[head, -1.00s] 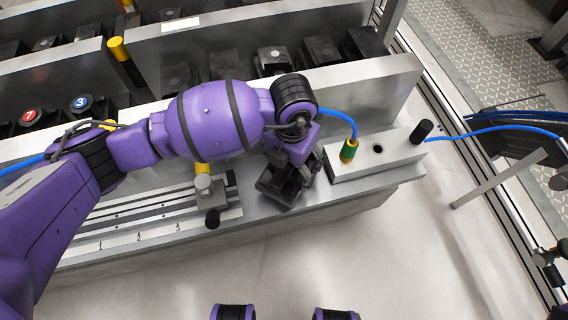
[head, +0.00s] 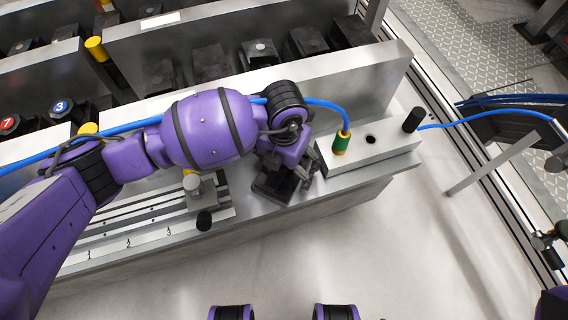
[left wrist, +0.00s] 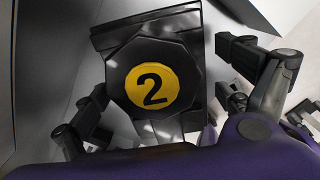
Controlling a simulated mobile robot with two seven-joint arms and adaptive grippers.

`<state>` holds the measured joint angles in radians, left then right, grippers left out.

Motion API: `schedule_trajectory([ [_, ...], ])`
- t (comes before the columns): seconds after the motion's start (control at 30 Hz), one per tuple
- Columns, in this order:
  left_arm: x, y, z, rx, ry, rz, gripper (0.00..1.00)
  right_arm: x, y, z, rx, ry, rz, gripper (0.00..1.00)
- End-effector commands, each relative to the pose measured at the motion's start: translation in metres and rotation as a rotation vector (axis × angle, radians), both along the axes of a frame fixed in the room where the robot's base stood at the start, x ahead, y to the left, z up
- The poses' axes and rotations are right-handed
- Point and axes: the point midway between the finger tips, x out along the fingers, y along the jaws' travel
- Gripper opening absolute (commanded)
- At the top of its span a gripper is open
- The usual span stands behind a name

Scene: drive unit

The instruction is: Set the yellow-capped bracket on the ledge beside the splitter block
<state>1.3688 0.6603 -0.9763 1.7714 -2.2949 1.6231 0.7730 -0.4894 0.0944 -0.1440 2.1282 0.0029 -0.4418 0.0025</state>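The bracket (left wrist: 115,38) is dark and carries an octagonal black cap with a yellow disc (left wrist: 152,88) marked 2. In the left wrist view it sits between the spread fingers of my left gripper (left wrist: 165,90), with a small gap visible at the right finger. In the head view my left gripper (head: 285,184) is low over the ledge (head: 325,192), just left of the splitter block (head: 375,151). There the bracket and fingers merge into one dark shape, and bracket contact with the ledge is hidden. Part of what looks like my right gripper (head: 546,250) shows at the right edge.
A green-and-yellow plug (head: 340,143) with a blue hose stands in the splitter block, beside an open hole and a black knob (head: 412,120). A numbered slotted rail (head: 145,222) lies left of the gripper. A metal wall (head: 365,90) rises behind the ledge.

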Motion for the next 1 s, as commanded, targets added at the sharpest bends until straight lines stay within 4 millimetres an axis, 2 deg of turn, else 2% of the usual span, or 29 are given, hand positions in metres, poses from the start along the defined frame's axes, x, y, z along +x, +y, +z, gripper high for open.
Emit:
schedule_trajectory([
  [0.37,0.000,0.000,0.005,-0.001,-0.002,0.000,0.96,0.001,0.000,0.001,0.000,-0.002,0.000,0.43],
  [0.47,0.001,0.000,0.019,-0.002,-0.004,-0.001,0.96,0.003,0.000,0.007,0.000,-0.008,0.000,0.43],
  [0.8,0.001,0.000,0.091,-0.001,-0.004,-0.001,0.96,0.010,0.000,0.035,0.000,-0.032,0.001,0.43],
  [1.0,0.000,0.000,0.117,0.000,-0.001,0.001,0.96,0.011,0.000,0.043,0.000,-0.038,0.000,0.43],
])
